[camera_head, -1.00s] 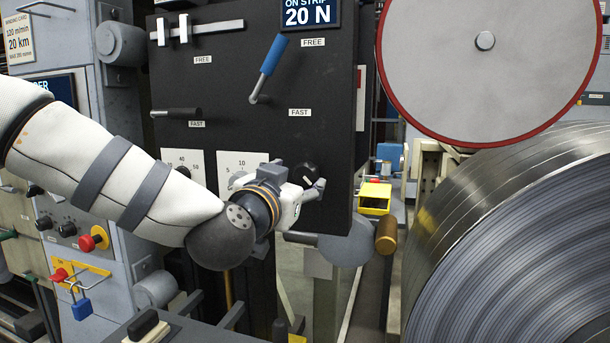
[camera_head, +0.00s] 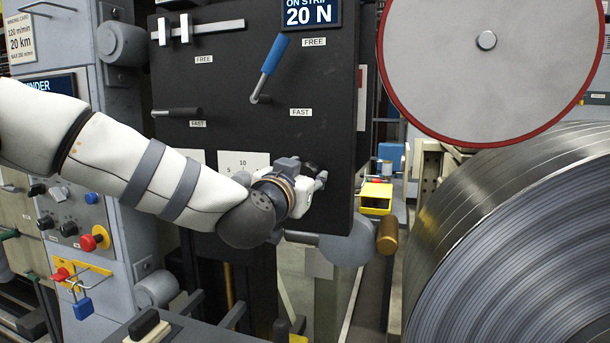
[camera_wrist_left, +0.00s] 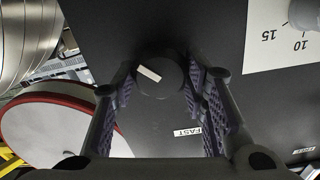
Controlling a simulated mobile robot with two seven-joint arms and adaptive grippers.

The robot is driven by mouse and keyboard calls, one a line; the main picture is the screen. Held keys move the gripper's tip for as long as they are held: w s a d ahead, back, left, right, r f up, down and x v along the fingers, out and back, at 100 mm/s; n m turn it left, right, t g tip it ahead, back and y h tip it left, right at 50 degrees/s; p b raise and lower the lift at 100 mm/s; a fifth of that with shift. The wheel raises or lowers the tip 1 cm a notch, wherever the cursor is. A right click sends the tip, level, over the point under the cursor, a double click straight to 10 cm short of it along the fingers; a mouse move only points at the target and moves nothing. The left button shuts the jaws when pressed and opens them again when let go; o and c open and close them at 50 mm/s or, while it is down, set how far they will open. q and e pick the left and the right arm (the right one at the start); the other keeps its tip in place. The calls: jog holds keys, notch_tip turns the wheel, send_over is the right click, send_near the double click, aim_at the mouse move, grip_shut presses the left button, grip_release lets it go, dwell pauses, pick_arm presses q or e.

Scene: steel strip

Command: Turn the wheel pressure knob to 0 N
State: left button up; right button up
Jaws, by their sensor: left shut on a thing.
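A black round knob with a white pointer mark (camera_wrist_left: 158,76) sits on the dark panel. In the left wrist view it lies between the two fingers of my left gripper (camera_wrist_left: 160,88), which are shut on it. The mark is tilted. In the head view my left gripper (camera_head: 316,180) is at the panel's lower right and mostly hides the knob (camera_head: 309,168). The display (camera_head: 311,13) above reads 20 N, under words ending "ON STRIP". A white scale plate (camera_head: 243,160) is partly hidden by my arm; the wrist view shows 10 and 15 on it. My right gripper is not in view.
A blue-handled lever (camera_head: 270,58) and a black-handled lever (camera_head: 178,112) stick out of the panel above my gripper. A red-rimmed wheel (camera_head: 485,90) and a large steel coil (camera_head: 525,240) stand at the right. A red button (camera_head: 90,241) is below my left arm.

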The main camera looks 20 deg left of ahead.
pick_arm(q)
jog(key=shift+n, duration=0.3)
dwell(0.4)
jog(key=n, duration=0.6)
jog(key=shift+a, duration=0.1)
jog(key=n, duration=0.6)
jog(key=shift+a+n, duration=0.1)
jog(key=shift+n, duration=0.3)
jog(key=n, duration=0.3)
jog(key=shift+f+n, duration=0.15)
jog(key=shift+n, duration=0.15)
jog(key=n, duration=0.3)
jog(key=shift+n, duration=0.3)
jog(key=n, duration=0.6)
jog(key=shift+f, duration=0.1)
jog(key=o, duration=1.1)
